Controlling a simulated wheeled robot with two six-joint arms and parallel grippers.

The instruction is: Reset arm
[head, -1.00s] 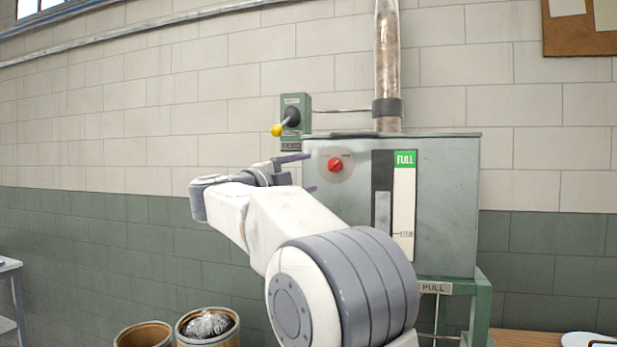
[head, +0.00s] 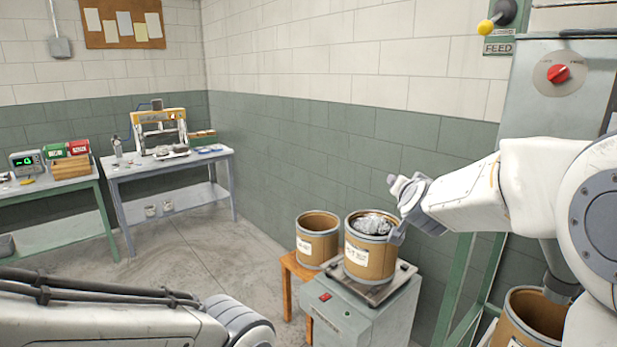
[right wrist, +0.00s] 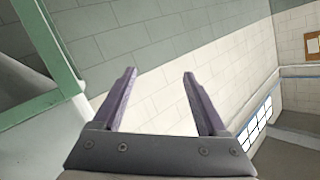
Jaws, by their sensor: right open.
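My right arm (head: 480,200) comes in from the right in the head view. Its wrist is in front of a drum holding silvery material (head: 369,250), and from this view I cannot tell whether they touch. In the right wrist view my right gripper (right wrist: 158,74) is open, with nothing between its two purple fingers. My left arm (head: 110,315) shows low at the left in the head view; its gripper is out of the frame.
A grey cabinet with a red knob (head: 558,73) and a yellow-tipped lever (head: 486,27) stand at right. An open drum (head: 317,238) sits on a wooden stand, another drum (head: 530,315) at lower right. Benches (head: 180,160) line the left. Floor (head: 190,265) between is clear.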

